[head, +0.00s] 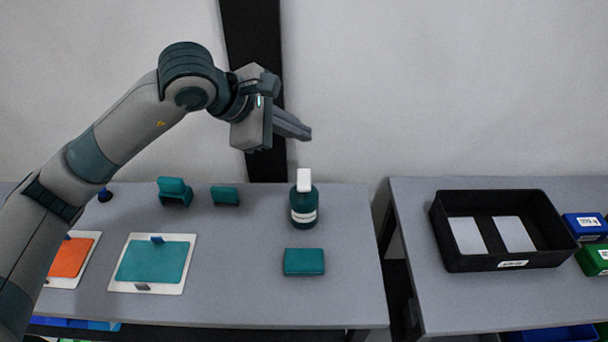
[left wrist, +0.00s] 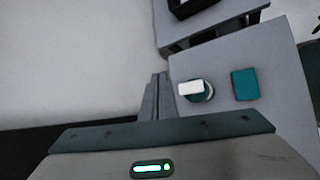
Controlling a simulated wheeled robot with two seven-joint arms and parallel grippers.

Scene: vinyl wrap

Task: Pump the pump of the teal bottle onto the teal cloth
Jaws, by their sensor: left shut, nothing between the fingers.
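The teal bottle (head: 304,211) stands upright near the back right of the left table, with a white pump head (head: 304,180) and a white label. The teal cloth (head: 304,262) lies folded on the table in front of it. My left gripper (head: 308,134) is shut and empty, in the air above and behind the bottle, apart from it. In the left wrist view the shut fingers (left wrist: 158,80) are left of the white pump head (left wrist: 190,88), and the cloth (left wrist: 245,84) is right of the bottle (left wrist: 209,91). My right gripper is not in view.
A teal sheet on a white board (head: 152,262) and an orange one (head: 70,258) lie at the left. Two teal items (head: 174,191) (head: 225,196) stand at the back. A black tray (head: 450,254) with two pale plates sits on the right table, across a gap.

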